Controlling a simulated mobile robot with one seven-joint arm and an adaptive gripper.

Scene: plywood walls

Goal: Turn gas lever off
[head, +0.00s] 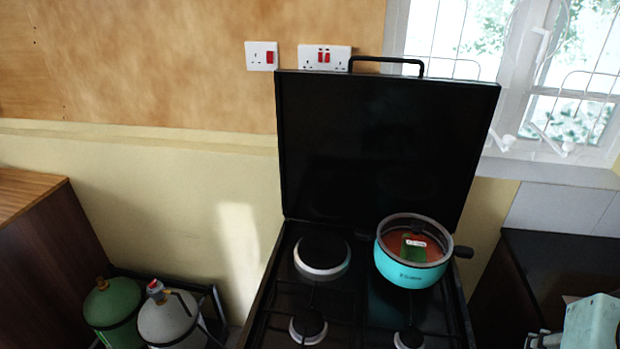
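A grey gas cylinder (172,320) stands on the floor at the lower left, in the gap between a wooden cabinet and the stove. A valve fitting with a red part (155,287) sits on its top. This is the likeliest place for the gas lever, but it is too small to tell which way a lever is set. A dark hose runs from it. A green cylinder (113,303) stands just left of the grey one.
The black stove (328,307) with its lid (380,150) raised stands right of the cylinders. A turquoise pot (412,272) sits on its back right burner. The wooden cabinet (45,255) is at the left. A pale turquoise object (592,325) is at the lower right.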

